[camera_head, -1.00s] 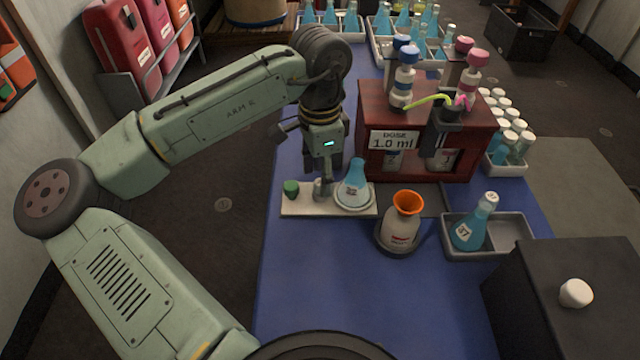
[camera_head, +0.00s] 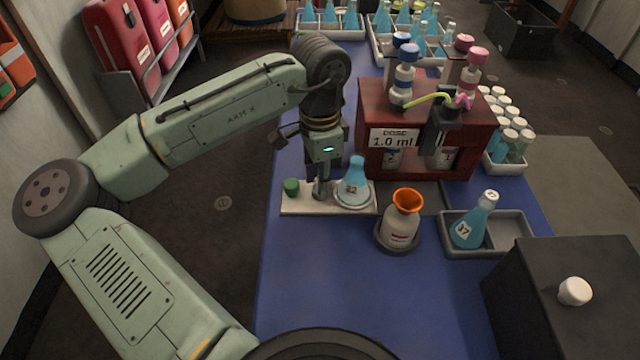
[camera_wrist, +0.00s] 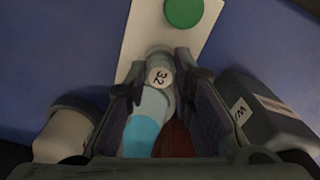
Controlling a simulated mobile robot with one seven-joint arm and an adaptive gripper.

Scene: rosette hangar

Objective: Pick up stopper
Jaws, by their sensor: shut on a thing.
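The stopper (camera_wrist: 160,77) has a pale round top marked 32 and sits between my fingertips in the wrist view. My gripper (camera_wrist: 158,88) is shut on it from both sides. In the head view my gripper (camera_head: 322,180) points down at a short grey post on a white board (camera_head: 300,207); the stopper is hard to make out there. I cannot tell whether it still touches the post. A flask with blue liquid (camera_head: 354,187), marked 32, stands just right of the gripper on the same board, its neck uncovered.
A green knob (camera_head: 291,187) is on the board's left end. A bottle with an orange funnel (camera_head: 404,215) and a grey tray (camera_head: 510,240) holding a stoppered flask (camera_head: 474,225) are at right. The red-brown dispenser (camera_head: 405,125) stands close behind. The blue front table is clear.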

